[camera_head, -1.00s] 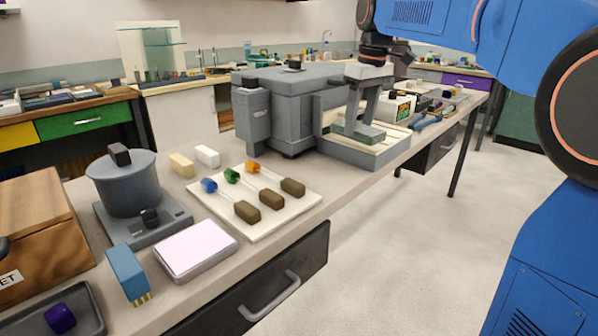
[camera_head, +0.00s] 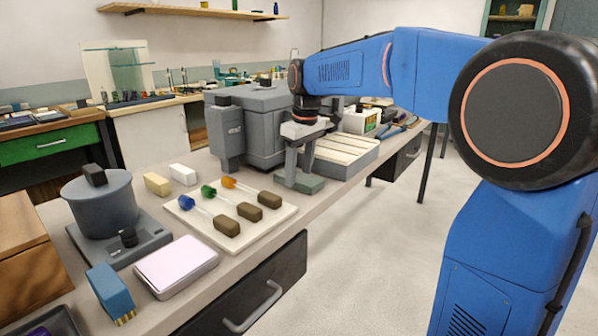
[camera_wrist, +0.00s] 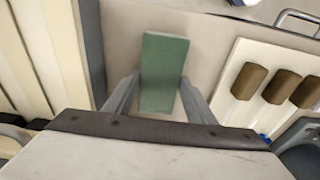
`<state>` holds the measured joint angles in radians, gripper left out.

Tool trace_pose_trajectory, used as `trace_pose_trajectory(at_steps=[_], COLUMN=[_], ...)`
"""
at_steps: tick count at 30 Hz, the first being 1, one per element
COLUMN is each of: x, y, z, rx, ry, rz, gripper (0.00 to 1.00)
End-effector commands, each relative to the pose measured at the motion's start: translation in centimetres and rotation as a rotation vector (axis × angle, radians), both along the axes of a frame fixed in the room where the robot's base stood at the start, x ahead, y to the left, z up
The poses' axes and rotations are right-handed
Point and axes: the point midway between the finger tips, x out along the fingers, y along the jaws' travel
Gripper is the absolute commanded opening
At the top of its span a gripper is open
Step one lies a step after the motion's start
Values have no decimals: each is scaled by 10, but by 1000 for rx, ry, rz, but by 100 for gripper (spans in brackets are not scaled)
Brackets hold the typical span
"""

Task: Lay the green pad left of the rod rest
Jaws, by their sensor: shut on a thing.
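The green pad (camera_head: 305,184) is a flat grey-green slab gripped in my gripper (camera_head: 297,170), low over the bench. In the wrist view the pad (camera_wrist: 165,62) lies between my two fingers (camera_wrist: 160,88). Whether it touches the bench I cannot tell. On its left in the head view is a white board (camera_head: 279,216) with three glass rods with brown handles and blue, green and orange ends. On its right is a grey tray (camera_head: 352,168) with cream strips, also in the wrist view (camera_wrist: 48,60). Which of these is the rod rest I cannot tell.
A large grey machine (camera_head: 262,130) stands close behind the pad. A grey pot (camera_head: 100,207), a white-topped plate (camera_head: 176,263) and a blue brush (camera_head: 109,286) are farther left. The bench front edge is near the pad, with a drawer handle (camera_head: 255,310) below.

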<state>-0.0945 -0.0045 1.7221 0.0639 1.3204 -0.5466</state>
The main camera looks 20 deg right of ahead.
Motion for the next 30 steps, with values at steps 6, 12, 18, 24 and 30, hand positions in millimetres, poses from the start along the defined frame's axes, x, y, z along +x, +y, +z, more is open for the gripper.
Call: trace_pose_trajectory(at_steps=[6,12,18,24,30], x=[0,0,0,-1,-4], y=[0,0,0,-1,-3], z=[-1,-2,-2,10,45], rx=[0,0,0,0,0], ry=[0,0,0,-1,-4], rz=[0,0,0,0,0], gripper=[28,69,69,69,69])
